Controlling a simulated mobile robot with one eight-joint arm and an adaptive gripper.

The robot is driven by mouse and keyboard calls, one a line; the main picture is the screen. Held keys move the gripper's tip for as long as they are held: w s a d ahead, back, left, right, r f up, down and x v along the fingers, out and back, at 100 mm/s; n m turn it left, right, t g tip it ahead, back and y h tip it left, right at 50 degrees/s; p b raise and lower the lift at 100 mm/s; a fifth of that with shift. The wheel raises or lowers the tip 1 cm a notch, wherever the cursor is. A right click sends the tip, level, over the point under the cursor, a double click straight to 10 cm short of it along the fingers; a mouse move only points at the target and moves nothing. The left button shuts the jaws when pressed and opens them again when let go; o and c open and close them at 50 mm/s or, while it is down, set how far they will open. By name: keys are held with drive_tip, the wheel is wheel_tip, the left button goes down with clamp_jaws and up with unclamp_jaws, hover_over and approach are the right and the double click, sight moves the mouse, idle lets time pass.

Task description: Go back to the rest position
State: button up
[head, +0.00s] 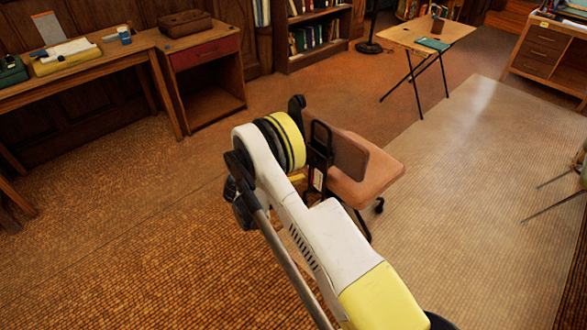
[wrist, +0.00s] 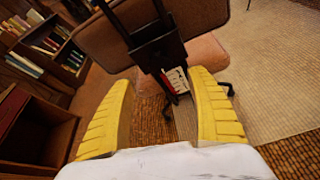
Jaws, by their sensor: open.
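My gripper (wrist: 162,118) shows in the wrist view with its two yellow ribbed fingers spread wide. Nothing is held between them. Beyond the fingers stands an orange-brown office chair, its backrest (wrist: 195,20) and black back bracket facing the gripper. In the head view my white and yellow arm reaches forward to the chair (head: 365,185), which stands just beyond and to the right of the wrist. The fingers are mostly hidden behind the arm there. I cannot tell whether they touch the chair.
A wooden desk (head: 75,80) and an open cabinet (head: 205,85) stand at the left. A bookshelf (head: 312,52) is at the back. A small folding table (head: 425,38) stands back right. Floor left of my arm is clear, as is the pale mat (head: 470,190) right of the chair.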

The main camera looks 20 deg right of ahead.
drive_tip(key=s+a+r+m+y, duration=0.1)
drive_tip(key=s+r+m+y, duration=0.25)
drive_tip(key=r, duration=0.85)
drive_tip(key=s+a+r+m+y, duration=0.2)
drive_tip(key=s+r+m, duration=0.3)
drive_tip(key=r, duration=0.6)
drive_tip(key=s+a+r+m+y, duration=0.2)
drive_tip(key=s+m, duration=0.1)
drive_tip(key=s, duration=0.5)
drive_tip(key=s+a+r+m+t+y, duration=0.1)
drive_tip(key=s+a+r+m+y, duration=0.1)
drive_tip(key=s, duration=0.7)
drive_tip(key=s+a+r+m+y, duration=0.2)
drive_tip(key=s+a+m+y, duration=0.1)
drive_tip(key=s, duration=0.5)
drive_tip(key=a+m, duration=0.1)
drive_tip(key=m, duration=0.1)
drive_tip(key=shift+s+a+m, duration=0.2)
drive_tip(key=shift+s+m, duration=0.15)
drive_tip(key=shift+s, duration=0.05)
drive_tip(key=shift+t, duration=0.3)
